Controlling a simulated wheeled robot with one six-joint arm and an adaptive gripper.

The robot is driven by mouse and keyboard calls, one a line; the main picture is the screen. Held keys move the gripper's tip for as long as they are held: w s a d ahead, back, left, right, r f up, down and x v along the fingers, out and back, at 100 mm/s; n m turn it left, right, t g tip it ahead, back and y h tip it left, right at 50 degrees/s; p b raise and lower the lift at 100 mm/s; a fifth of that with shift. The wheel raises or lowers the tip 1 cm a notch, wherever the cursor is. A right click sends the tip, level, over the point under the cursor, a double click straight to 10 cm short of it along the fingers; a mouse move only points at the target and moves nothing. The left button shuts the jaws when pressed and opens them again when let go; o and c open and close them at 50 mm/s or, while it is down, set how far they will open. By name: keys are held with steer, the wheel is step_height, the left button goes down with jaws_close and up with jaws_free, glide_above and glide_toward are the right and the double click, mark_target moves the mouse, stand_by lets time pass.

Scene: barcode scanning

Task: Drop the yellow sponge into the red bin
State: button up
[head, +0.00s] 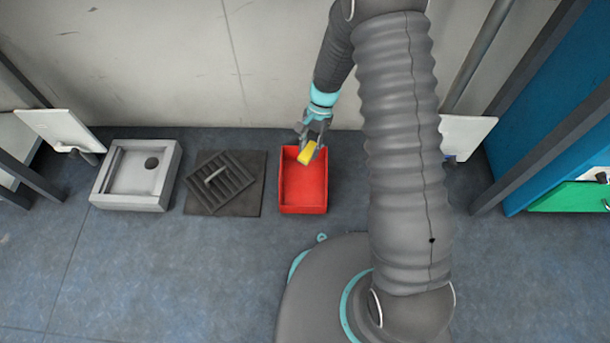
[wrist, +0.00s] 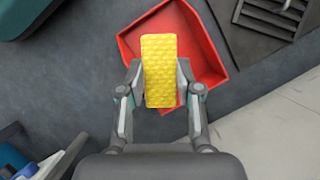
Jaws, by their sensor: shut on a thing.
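The yellow sponge (head: 307,153) is held between the fingers of my gripper (head: 314,141), over the back part of the red bin (head: 303,197) in the head view. In the wrist view my gripper (wrist: 160,88) is shut on the sides of the sponge (wrist: 159,60), and its textured face shows. The red bin (wrist: 205,50) lies behind and below the sponge there, partly hidden by it. The bin is open at the top, and the part of its floor that shows is empty. The sponge appears to be above the bin; its exact height cannot be told.
A dark mat with a slatted grate (head: 220,180) lies left of the bin. A grey square basin (head: 137,174) with a round dark drain is farther left. A pale wall (head: 270,60) stands behind. The floor in front at left is clear.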

step_height(320, 180, down, 6)
steer(key=b, duration=0.4)
steer(key=o, duration=0.8)
steer(key=shift+o, duration=0.2)
steer(key=shift+r, duration=0.1)
steer(key=v, duration=1.2)
